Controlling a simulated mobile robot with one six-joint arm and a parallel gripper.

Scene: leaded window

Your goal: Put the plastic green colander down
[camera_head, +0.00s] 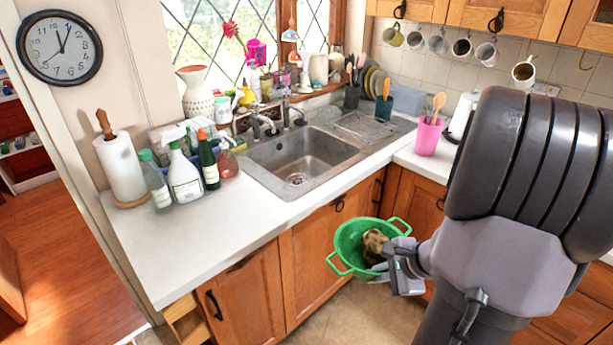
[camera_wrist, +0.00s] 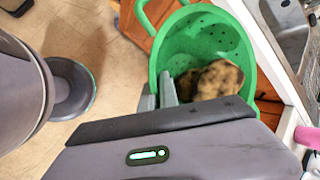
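The plastic green colander (camera_head: 352,236) hangs in the air in front of the lower cupboards, a little below the counter edge. It has two loop handles and holds a brown, mottled lump like a potato (camera_head: 374,244). My gripper (camera_head: 397,262) is at the colander's near right side and appears shut on its rim. In the wrist view the colander (camera_wrist: 205,35) shows from above with the lump (camera_wrist: 218,78) inside. The gripper's fingers (camera_wrist: 163,92) meet its wall at the lower left; the contact is partly hidden by my gripper's body.
The white counter (camera_head: 200,238) has clear room at its front left. Bottles (camera_head: 185,177) and a paper towel roll (camera_head: 121,168) stand behind that space. The steel sink (camera_head: 305,157) is empty. A pink utensil cup (camera_head: 428,135) stands right of the sink.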

